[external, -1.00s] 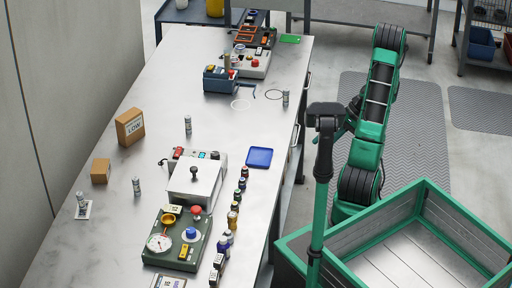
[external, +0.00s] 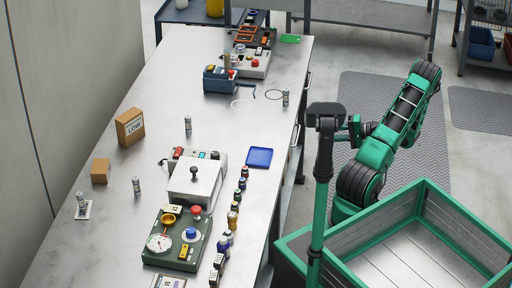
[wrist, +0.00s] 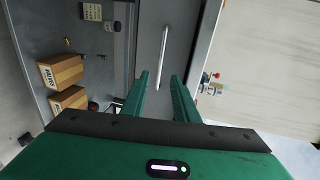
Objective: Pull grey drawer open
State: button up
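The grey drawer (wrist: 148,40) fills the upper middle of the wrist view. A thin, bright bar handle (wrist: 163,45) runs along its front. My gripper (wrist: 159,80) is open, its two green fingers apart and pointing at the drawer front. The handle lies ahead of the gap between the fingertips, and nothing is held. In the external view my gripper (external: 354,130) is to the right of the bench's long side, partly hidden behind my column. Drawer fronts there are seen edge-on, with a handle (external: 295,136) sticking out.
The metal bench top (external: 205,115) carries devices, bottles and a blue tray (external: 260,157). In the wrist view cardboard boxes (wrist: 68,70) sit in an open space left of the drawer. Floor mats (external: 355,95) lie on clear floor beside the bench.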

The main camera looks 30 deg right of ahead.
jog(key=x, duration=0.8)
jog(key=shift+w+a, duration=0.1)
jog(key=shift+c, duration=0.7)
grip_shut()
dwell(0.5)
